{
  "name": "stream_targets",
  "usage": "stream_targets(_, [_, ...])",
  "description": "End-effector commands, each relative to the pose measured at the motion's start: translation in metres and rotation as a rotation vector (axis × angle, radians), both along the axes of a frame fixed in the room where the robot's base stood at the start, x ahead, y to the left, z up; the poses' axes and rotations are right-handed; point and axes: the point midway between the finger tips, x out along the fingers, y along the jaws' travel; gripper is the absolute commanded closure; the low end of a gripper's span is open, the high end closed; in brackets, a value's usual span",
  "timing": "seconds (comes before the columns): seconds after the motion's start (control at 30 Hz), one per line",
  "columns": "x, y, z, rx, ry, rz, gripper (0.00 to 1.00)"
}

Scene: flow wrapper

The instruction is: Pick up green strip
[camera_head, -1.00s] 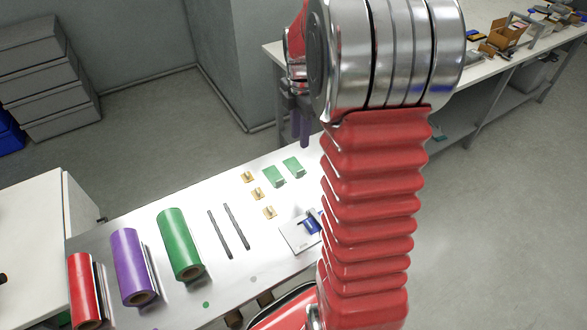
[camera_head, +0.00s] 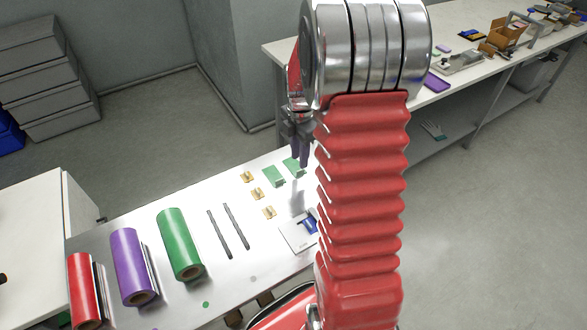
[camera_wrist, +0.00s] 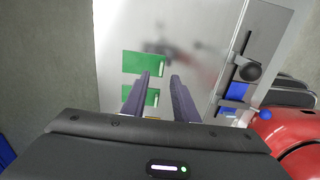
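Two flat green strips lie on the white table in the head view, the left one (camera_head: 273,176) and the right one (camera_head: 293,167). In the wrist view one green strip (camera_wrist: 144,64) lies beyond my left fingertip, and the other (camera_wrist: 151,98) is partly hidden behind the left finger. My gripper (camera_head: 301,150) hangs above the table over the strips, fingers pointing down. The strips lie left of the middle of the gap.
Several small yellow pieces (camera_head: 257,193) and two dark rods (camera_head: 228,231) lie left on the table. A sealing device with a blue part (camera_head: 306,228) is nearer my arm. A second bench (camera_head: 450,75) stands behind.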

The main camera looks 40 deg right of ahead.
Motion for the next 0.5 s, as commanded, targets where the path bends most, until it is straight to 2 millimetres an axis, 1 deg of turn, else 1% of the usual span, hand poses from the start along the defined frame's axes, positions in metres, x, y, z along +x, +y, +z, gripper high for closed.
stream_targets(0.17, [0.0, 0.0, -0.001, 0.0, 0.0, 0.0, 0.73])
stream_targets(0.27, [0.0, -0.001, -0.008, 0.0, 0.001, 0.0, 0.73])
stream_targets(0.5, [-0.002, -0.003, -0.039, 0.001, 0.002, 0.001, 0.73])
